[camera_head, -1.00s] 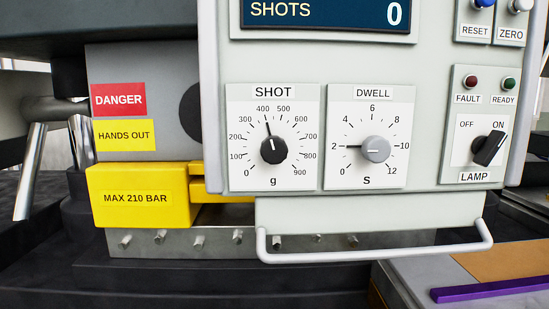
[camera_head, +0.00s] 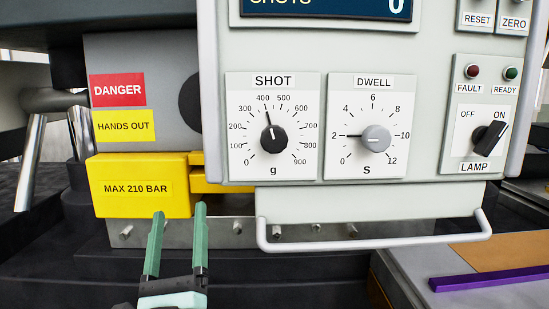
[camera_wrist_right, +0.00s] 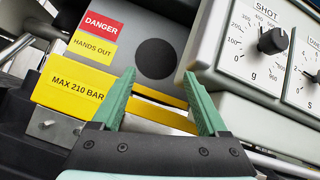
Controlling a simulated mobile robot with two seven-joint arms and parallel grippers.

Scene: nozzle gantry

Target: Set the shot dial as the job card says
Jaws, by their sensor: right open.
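The shot dial (camera_head: 273,139) is a black knob on a white plate marked 0 to 900 g, on the grey control panel. Its pointer stands near 400, left of straight up. It also shows at the upper right of the right wrist view (camera_wrist_right: 272,40). My right gripper (camera_head: 180,210) has green fingers, open and empty. It is below and left of the dial, apart from it, in front of the yellow MAX 210 BAR block. In the right wrist view its fingers (camera_wrist_right: 158,75) are spread with nothing between them. No job card is readable. My left gripper is not in view.
The grey dwell dial (camera_head: 376,139) sits right of the shot dial, pointing near 2. The lamp switch (camera_head: 489,138) is farther right, turned towards ON. A handle bar (camera_head: 375,242) juts out below the panel. The yellow block (camera_head: 140,187) stands left. A purple strip (camera_head: 490,284) lies lower right.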

